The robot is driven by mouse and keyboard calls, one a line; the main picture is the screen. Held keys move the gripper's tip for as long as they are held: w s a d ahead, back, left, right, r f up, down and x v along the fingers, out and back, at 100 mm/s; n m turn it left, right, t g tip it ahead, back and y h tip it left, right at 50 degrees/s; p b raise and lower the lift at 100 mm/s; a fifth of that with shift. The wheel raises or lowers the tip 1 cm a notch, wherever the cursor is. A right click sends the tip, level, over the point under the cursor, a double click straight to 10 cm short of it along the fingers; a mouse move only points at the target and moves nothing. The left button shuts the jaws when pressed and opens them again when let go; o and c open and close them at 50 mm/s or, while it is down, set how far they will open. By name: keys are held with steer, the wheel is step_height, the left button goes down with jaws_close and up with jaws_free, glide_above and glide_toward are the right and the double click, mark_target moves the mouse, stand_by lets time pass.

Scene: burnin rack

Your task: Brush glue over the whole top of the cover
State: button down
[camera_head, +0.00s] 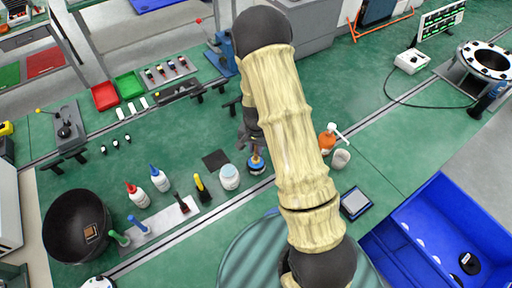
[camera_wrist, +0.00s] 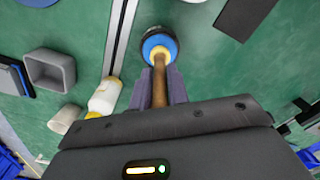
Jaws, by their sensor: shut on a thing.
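My gripper (camera_wrist: 163,92) is shut on a brown wooden handle (camera_wrist: 159,80). At its far end is a round blue head with a yellow collar (camera_wrist: 158,47), over a dark rim. Whether the dark rim belongs to the brush or to a pot under it, I cannot tell. In the head view the head (camera_head: 256,163) is low over the green bench, left of my arm. A dark flat square (camera_head: 215,160) lies on the bench to its left and also shows in the wrist view (camera_wrist: 246,14). No piece is clearly recognisable as the cover.
A white jar (camera_head: 229,178) stands close left of the handle's head. Glue-type bottles (camera_head: 159,179) and a black bowl (camera_head: 77,228) are further left. An orange bottle (camera_head: 327,139), a pale cup (camera_head: 341,158) and a blue bin (camera_head: 445,235) are to the right.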

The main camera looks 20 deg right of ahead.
steer(key=shift+f, duration=0.3)
steer(key=shift+s, duration=0.1)
steer(key=shift+f+b, duration=0.2)
steer(key=shift+b, duration=0.1)
stand_by(1.2)
steer(key=shift+r+p, duration=2.75)
steer(key=shift+r, duration=0.85)
steer(key=shift+f, duration=0.1)
